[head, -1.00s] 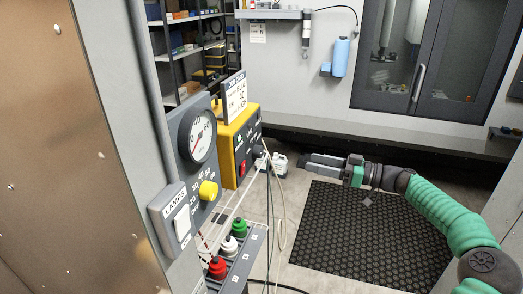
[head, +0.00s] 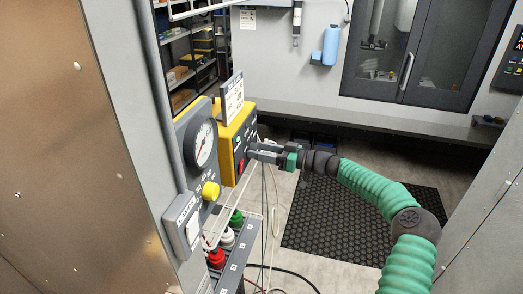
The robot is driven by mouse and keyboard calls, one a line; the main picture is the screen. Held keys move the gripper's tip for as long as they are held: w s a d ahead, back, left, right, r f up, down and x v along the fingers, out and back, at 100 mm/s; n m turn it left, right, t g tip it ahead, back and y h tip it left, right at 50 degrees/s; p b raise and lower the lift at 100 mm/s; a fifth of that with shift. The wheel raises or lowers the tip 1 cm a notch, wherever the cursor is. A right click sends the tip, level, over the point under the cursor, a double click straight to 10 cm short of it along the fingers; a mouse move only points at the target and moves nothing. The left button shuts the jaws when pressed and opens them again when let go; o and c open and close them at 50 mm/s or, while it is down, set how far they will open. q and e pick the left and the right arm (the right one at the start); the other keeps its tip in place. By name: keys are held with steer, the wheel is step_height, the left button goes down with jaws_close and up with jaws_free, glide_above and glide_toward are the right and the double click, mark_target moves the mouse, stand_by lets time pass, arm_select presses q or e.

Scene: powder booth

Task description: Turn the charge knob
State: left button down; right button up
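A yellow control box (head: 226,140) is mounted on the left, with a red switch (head: 240,166) and small dark controls on its front face. A grey panel beside it has a round gauge (head: 204,142) and a yellow knob (head: 210,191) with numbers around it. I cannot read which knob is labelled charge. My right gripper (head: 252,152) points left at the yellow box's front face, its two fingers apart. The fingertips are close to the face; the small control there is hidden, and I cannot tell whether they touch it. My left gripper is not in view.
A LAMPS switch box (head: 182,226) sits below the gauge. A rack (head: 235,262) with green, white and red capped items stands beneath. Pale hoses (head: 267,215) hang close below my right gripper. A dark mat (head: 340,225) covers open floor on the right.

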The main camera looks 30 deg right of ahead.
steer(key=shift+a, duration=0.15)
steer(key=shift+c, duration=2.3)
steer(key=shift+w+d+f, duration=0.1)
steer(key=shift+d+f, duration=0.05)
steer(key=shift+d, duration=0.25)
steer(key=c, duration=0.5)
steer(key=shift+d, duration=0.25)
jaws_close()
steer(key=shift+a, duration=0.3)
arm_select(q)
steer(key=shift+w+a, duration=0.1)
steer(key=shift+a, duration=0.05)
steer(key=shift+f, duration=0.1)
arm_select(e)
steer(key=shift+d, duration=0.15)
